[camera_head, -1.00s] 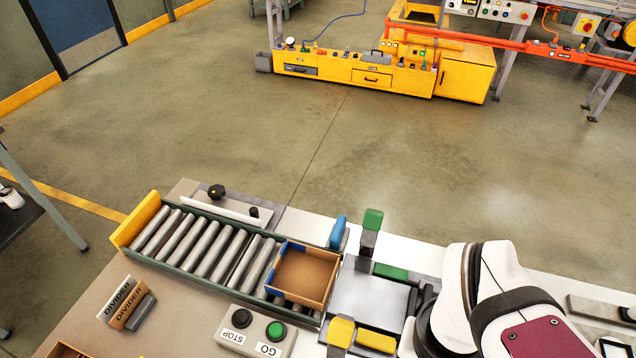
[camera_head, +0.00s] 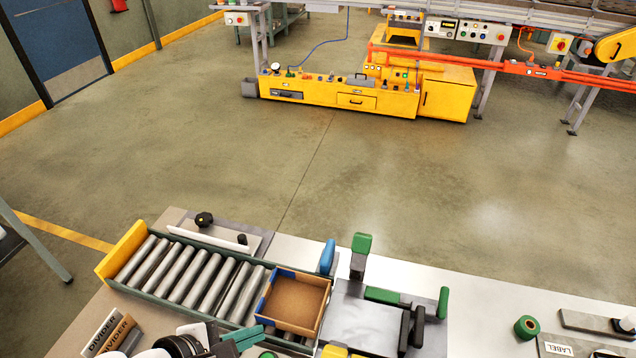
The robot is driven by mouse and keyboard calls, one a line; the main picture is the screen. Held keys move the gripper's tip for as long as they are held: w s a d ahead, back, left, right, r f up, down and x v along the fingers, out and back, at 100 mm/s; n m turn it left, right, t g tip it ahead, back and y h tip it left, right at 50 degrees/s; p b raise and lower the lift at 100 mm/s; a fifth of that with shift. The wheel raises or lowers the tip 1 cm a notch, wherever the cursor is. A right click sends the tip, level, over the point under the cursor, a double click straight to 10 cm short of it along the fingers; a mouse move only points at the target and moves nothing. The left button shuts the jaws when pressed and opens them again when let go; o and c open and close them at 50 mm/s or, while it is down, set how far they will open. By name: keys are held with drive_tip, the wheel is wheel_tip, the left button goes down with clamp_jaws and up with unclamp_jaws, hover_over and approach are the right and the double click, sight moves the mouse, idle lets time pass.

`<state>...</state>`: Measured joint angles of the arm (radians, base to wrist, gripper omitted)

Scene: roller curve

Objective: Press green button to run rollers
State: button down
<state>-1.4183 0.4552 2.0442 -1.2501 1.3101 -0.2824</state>
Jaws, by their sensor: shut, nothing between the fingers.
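The green button (camera_head: 267,354) shows only as a sliver at the bottom edge, just beyond my gripper. My gripper (camera_head: 258,334) has dark green fingers, which are shut and empty. It reaches in from the lower left, in front of the control box, and hides most of it. I cannot tell whether the fingers touch the button. The roller conveyor (camera_head: 160,292) has grey rollers between dark green rails. An open cardboard box (camera_head: 322,310) with a blue side sits at its right end.
A yellow end plate (camera_head: 122,250) closes the conveyor's left end. Divider blocks (camera_head: 105,333) lie at lower left. A grey plate with green and blue posts (camera_head: 360,256) stands right of the box. A green tape roll (camera_head: 526,327) lies further right.

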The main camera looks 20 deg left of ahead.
drive_tip(key=shift+f, duration=0.1)
drive_tip(key=shift+f, duration=4.3)
drive_tip(key=shift+f, duration=0.1)
drive_tip(key=shift+f, duration=0.3)
